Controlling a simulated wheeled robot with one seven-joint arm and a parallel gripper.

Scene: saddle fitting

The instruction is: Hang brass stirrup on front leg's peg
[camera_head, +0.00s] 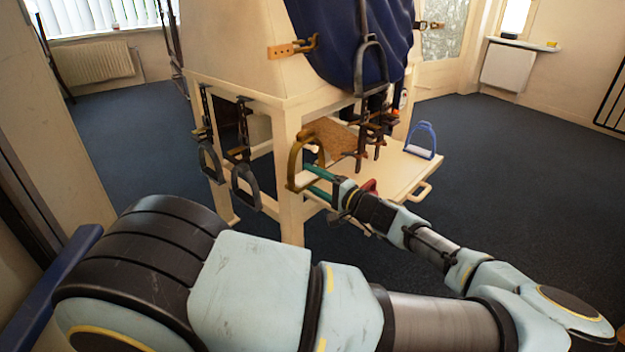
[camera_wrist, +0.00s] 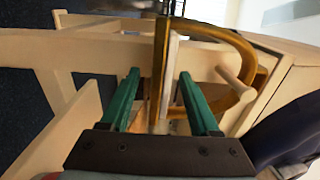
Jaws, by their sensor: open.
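The brass stirrup (camera_head: 294,160) is upright at the front leg (camera_head: 289,215) of the wooden stand, its arch up and its pale tread low. In the wrist view the brass arch (camera_wrist: 262,60) curves around a wooden peg (camera_wrist: 235,84), which shows inside the loop with its end close to the arch. I cannot tell whether the arch touches the peg. My gripper (camera_head: 312,180) is open. In the wrist view its green fingers (camera_wrist: 158,90) stand apart on either side of the stirrup's tread side, with gaps visible.
Dark stirrups (camera_head: 245,188) hang on the stand's left side. A blue stirrup (camera_head: 423,140) stands on the low shelf (camera_head: 405,175). Dark straps and buckles (camera_head: 372,130) hang just right of the brass stirrup, below the blue saddle (camera_head: 345,40). Carpet (camera_head: 520,170) on the right is clear.

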